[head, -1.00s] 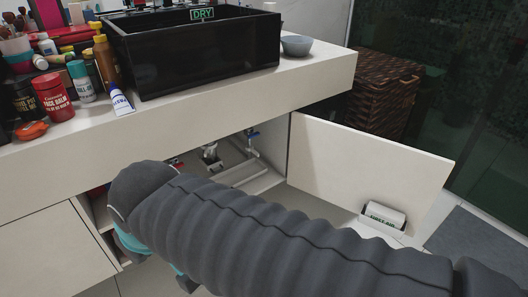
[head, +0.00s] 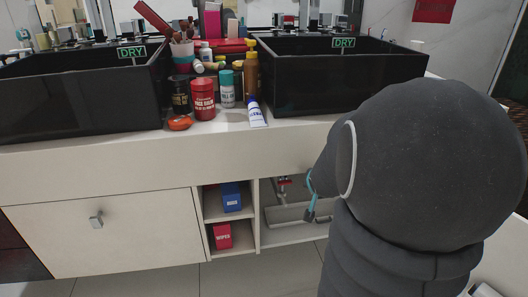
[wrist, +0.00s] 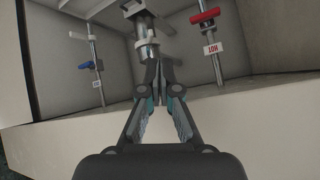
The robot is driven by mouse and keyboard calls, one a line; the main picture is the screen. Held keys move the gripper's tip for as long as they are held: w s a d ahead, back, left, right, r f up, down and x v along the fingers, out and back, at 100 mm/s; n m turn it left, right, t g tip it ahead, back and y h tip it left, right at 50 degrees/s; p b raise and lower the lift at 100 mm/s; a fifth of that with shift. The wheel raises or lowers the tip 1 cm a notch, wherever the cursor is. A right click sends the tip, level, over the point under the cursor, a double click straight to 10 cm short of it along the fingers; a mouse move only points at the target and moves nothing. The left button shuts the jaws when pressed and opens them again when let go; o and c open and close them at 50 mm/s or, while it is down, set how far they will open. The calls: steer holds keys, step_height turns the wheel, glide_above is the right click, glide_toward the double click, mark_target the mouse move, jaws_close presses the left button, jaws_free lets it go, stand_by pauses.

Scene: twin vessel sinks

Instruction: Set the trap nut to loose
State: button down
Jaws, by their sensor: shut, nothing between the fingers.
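The metal drain trap (wrist: 145,27) hangs down inside the open sink cabinet in the wrist view, with a wider collar around it that looks like the trap nut (wrist: 138,13). I cannot read the nut's setting. My gripper (wrist: 160,66) is shut and empty, its fingertips just below and slightly right of the trap's lower end in the picture; whether they touch it is unclear. In the head view my gripper (head: 310,208) shows partly at the cabinet opening, and my arm hides the trap.
A red-handled valve (wrist: 205,17) with a HOT tag stands right of the trap, and a blue-handled valve (wrist: 87,65) stands left. Shelves with a blue box (head: 231,197) and a red box (head: 222,236) adjoin the opening.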

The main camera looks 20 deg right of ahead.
steer(key=w+d+f+m+t, duration=0.2)
steer(key=d+f+m+t, duration=0.2)
steer(key=d+f, duration=0.55)
steer(key=s+d+f+m+t+y+p, duration=0.2)
steer(key=s+d+m+t+y, duration=0.1)
steer(key=s+d+m+t, duration=0.25)
steer(key=w+a+m, duration=0.1)
steer(key=w+a, duration=0.2)
steer(key=w, duration=1)
steer(key=shift+w+a+f, duration=0.2)
steer(key=shift+w, duration=0.2)
steer(key=shift+w+a+b, duration=0.35)
steer(key=shift+w+a, duration=0.35)
steer(key=shift+a, duration=0.05)
